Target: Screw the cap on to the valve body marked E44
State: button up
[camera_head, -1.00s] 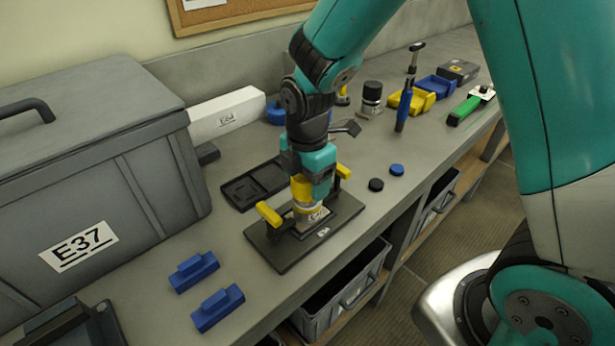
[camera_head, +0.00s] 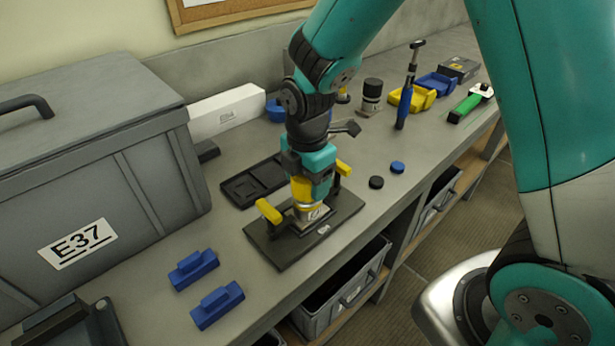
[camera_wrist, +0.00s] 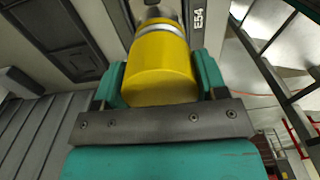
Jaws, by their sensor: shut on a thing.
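A yellow cap (camera_head: 300,190) is held upright in my gripper (camera_head: 311,188), directly over a metallic valve body (camera_head: 312,214). The wrist view shows the cap (camera_wrist: 160,70) between the two teal fingers of my gripper (camera_wrist: 160,82). A silver ring (camera_wrist: 158,31) shows at the cap's far end. The cap meets the body, but I cannot tell how far the threads engage. The body stands on a dark fixture plate (camera_head: 275,251) between two yellow-handled clamps. A label in the wrist view looks like E54 (camera_wrist: 197,19); the body's own marking is too small to read.
A large grey box (camera_head: 95,190) marked E37 stands at left. Blue blocks (camera_head: 217,305) lie in front. A black disc (camera_head: 376,182) and a blue disc (camera_head: 397,167) lie right of the plate. A blue-handled tool (camera_head: 405,100), bins and another capped body (camera_head: 371,95) stand farther back.

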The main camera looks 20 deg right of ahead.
jog(key=shift+f, duration=0.3)
dwell(0.5)
jog(key=o, duration=1)
jog(key=shift+r, duration=0.1)
notch_tip(320, 180, up, 17)
jog(key=shift+r+b, duration=0.2)
jog(key=shift+b, duration=0.75)
